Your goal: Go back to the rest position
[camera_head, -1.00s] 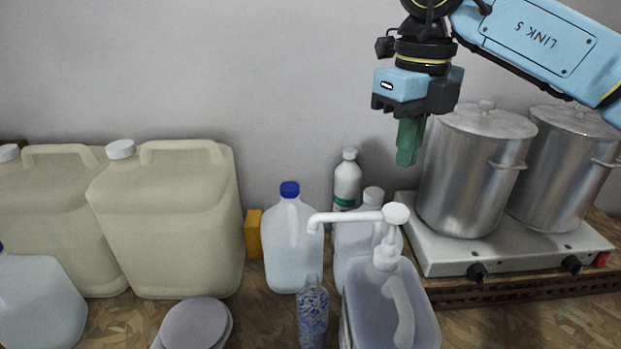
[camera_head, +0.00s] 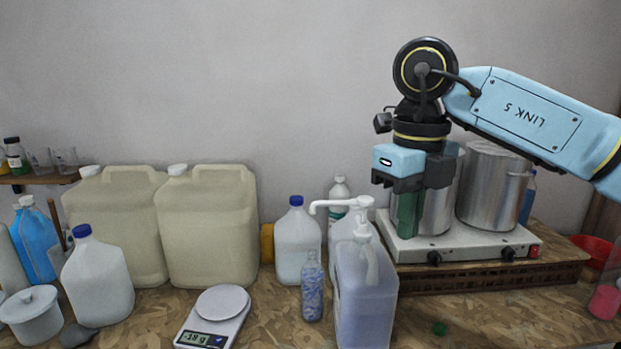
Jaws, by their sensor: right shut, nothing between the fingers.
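My right gripper (camera_head: 407,214) hangs from the right arm, fingers pointing down and closed together, with nothing held. In the picture it lies in front of the left steel pot (camera_head: 440,200) and just right of the white pump dispenser jug (camera_head: 366,285). Its fingertips overlap the left edge of the hot plate in the picture; I cannot tell the exact gap. My left gripper is not in view.
The hot plate (camera_head: 465,246) with two steel pots stands at the right. A scale (camera_head: 213,318), a small bottle (camera_head: 312,290), blue-capped jugs and two large cream canisters (camera_head: 207,230) fill the left and middle.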

